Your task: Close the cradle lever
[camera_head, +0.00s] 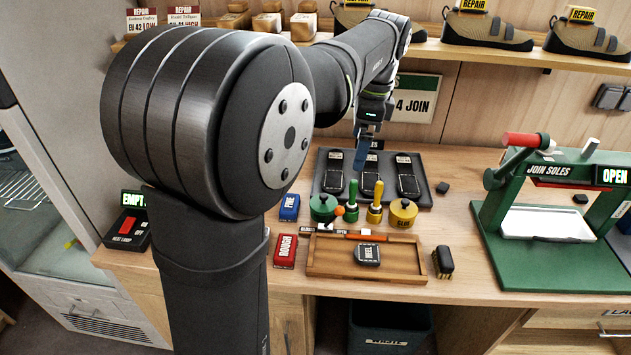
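My gripper (364,145) hangs over the back of the workbench, above the dark tray; its fingers are small here and I cannot tell if they are open or shut. A wooden cradle-like tray (398,270) sits below and in front of it, with a dark "HEEL" piece (367,254) inside. An orange-and-dark bar (358,236) lies along its back edge beside a small "OPEN" label. At the right stands a green "JOIN SOLES" press (490,215) with a red-handled lever (520,140) and an "OPEN" sign (613,175). Which lever is the cradle lever is not clear.
A dark tray (326,196) holds several black pieces. Green (322,207) and yellow (403,213) pots with upright tools stand before it. Blue (289,207) and red (285,251) blocks and a brush (443,262) flank the wooden tray. Shoes (487,28) line the shelf above.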

